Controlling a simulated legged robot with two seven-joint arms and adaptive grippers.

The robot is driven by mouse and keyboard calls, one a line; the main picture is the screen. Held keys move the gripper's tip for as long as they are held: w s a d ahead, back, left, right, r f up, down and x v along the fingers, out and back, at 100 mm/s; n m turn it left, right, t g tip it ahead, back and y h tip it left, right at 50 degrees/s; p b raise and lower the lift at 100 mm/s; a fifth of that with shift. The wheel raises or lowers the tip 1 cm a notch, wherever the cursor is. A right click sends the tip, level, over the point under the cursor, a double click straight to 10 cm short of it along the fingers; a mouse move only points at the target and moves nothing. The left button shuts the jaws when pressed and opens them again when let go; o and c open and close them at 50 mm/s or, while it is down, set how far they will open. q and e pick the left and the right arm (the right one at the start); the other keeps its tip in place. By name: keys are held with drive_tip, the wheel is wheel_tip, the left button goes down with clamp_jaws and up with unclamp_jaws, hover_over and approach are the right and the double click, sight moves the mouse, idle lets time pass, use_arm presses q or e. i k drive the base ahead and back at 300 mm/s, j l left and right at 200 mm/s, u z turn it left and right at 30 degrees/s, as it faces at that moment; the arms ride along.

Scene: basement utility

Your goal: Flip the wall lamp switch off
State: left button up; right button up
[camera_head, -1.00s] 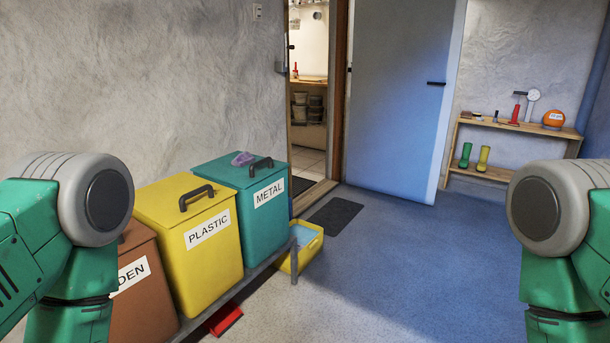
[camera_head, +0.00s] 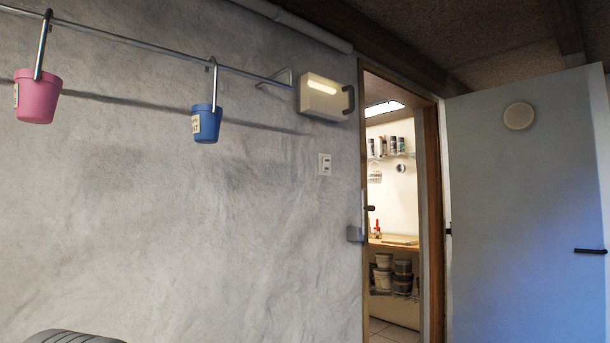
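The wall lamp (camera_head: 326,98) is a pale box high on the wall, left of the doorway, with a bright strip across its front. A dark handle-like part (camera_head: 348,100) sits on its right side. A white wall switch plate (camera_head: 325,164) with small dark marks is on the wall below the lamp. Which of these is the lamp's switch I cannot tell for sure.
A metal rail (camera_head: 150,39) runs along the wall with a pink cup (camera_head: 37,97) and a blue cup (camera_head: 207,124) hanging from it. Right of the lamp is an open doorway to a lit room with shelves (camera_head: 392,245). A blue-grey door (camera_head: 520,200) stands open at the right.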

sight(326, 161)
drive_tip(key=i+l, duration=0.3)
drive_tip(key=i+l+u, duration=0.1)
drive_tip(key=i+l, duration=0.15)
drive_tip(key=l, duration=0.2)
drive_tip(key=i+l, duration=0.3)
drive_tip(key=i+l+u, duration=0.15)
drive_tip(key=l, duration=0.35)
drive_tip(key=i+l, duration=0.35)
drive_tip(key=i+l+u, duration=0.1)
drive_tip(key=i+l, duration=0.2)
drive_tip(key=l, duration=0.2)
drive_tip(key=i+l, duration=0.2)
drive_tip(key=l, duration=0.25)
drive_tip(key=i+l+u, duration=0.1)
drive_tip(key=i+l, duration=0.15)
drive_tip(key=l, duration=0.2)
